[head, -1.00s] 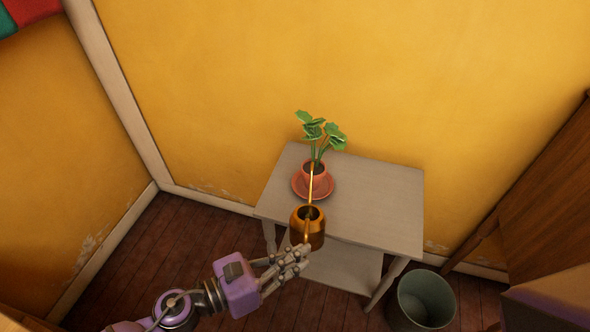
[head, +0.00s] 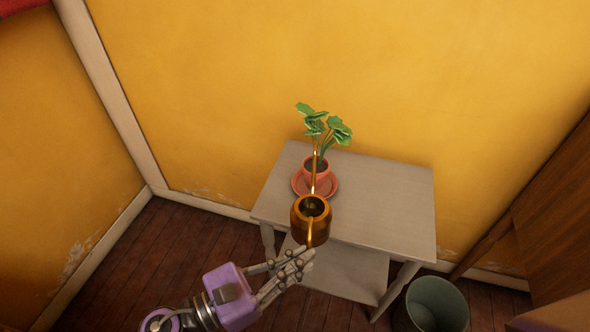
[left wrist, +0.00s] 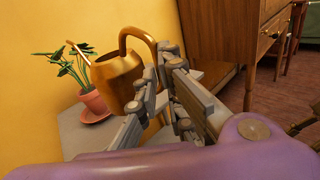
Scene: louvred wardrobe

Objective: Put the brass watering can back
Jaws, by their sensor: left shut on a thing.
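The brass watering can (head: 299,225) is held by its handle in my left gripper (head: 303,257). It shows over the front edge of the small grey table (head: 385,203), its long spout pointing to the potted plant (head: 316,170). In the left wrist view the can (left wrist: 117,84) appears upright and raised above the table top, with the spout tip near the leaves. My left gripper's fingers (left wrist: 170,95) are shut at the curved handle; they partly hide the grip and the can's right side. My right gripper is not in view.
The plant's terracotta pot stands on a saucer (head: 330,190) at the table's back left. The table's right half is bare. A grey-green bucket (head: 436,303) stands on the floor at right, near a wooden wardrobe (head: 560,215). A yellow wall is behind.

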